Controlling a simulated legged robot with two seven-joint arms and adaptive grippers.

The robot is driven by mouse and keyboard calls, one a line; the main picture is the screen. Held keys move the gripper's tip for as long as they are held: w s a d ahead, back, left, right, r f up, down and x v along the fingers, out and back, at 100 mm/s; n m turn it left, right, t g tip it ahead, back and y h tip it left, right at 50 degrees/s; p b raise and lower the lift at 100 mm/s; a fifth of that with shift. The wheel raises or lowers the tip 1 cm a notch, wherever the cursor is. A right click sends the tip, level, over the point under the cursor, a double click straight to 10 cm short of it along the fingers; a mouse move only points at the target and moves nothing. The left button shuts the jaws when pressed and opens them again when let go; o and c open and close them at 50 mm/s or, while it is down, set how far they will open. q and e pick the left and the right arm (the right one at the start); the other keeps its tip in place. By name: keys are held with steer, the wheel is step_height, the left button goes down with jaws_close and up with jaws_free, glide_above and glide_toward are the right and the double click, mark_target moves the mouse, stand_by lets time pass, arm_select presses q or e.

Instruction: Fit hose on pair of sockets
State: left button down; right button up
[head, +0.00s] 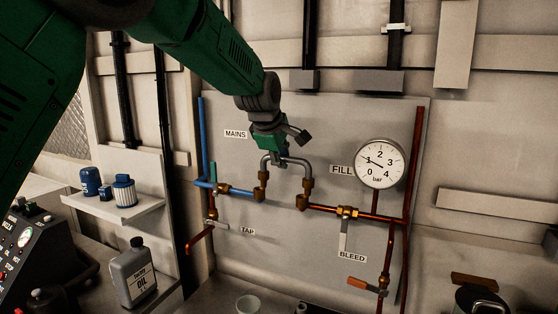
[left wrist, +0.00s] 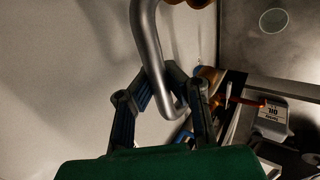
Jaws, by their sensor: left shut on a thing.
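The hose's left leg meets the left brass socket (head: 261,192) on the blue-pipe side. Its right leg meets the right brass socket (head: 303,202) on the copper side. I cannot tell how deep either end sits. In the left wrist view the hose (left wrist: 148,48) runs between the fingers (left wrist: 172,100), with brass at its far ends. My right gripper is not in view.
A pressure gauge (head: 380,163) is right of the hose, with the FILL label beside it. The blue pipe (head: 202,140) and copper pipe (head: 413,160) flank the panel. A shelf (head: 115,206) with filters and an oil bottle (head: 132,275) stand at left. Valve handles stick out below.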

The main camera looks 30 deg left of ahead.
arm_select(q)
steer(key=shift+d+f, duration=0.25)
steer(key=shift+d, duration=0.3)
steer(key=shift+a+f+b, duration=0.35)
steer(key=shift+a+f, duration=0.4)
steer(key=shift+f, duration=0.25)
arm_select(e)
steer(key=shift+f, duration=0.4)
arm_select(q)
steer(key=shift+d+f, duration=0.2)
steer(key=shift+d, duration=0.1)
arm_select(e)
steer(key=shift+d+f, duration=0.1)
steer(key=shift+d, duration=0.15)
arm_select(q)
steer(key=shift+a+r, duration=0.1)
steer(key=shift+r+p, duration=1.2)
steer(key=shift+r, duration=0.05)
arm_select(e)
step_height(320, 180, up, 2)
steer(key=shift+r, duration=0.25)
arm_select(q)
steer(key=shift+f, duration=0.1)
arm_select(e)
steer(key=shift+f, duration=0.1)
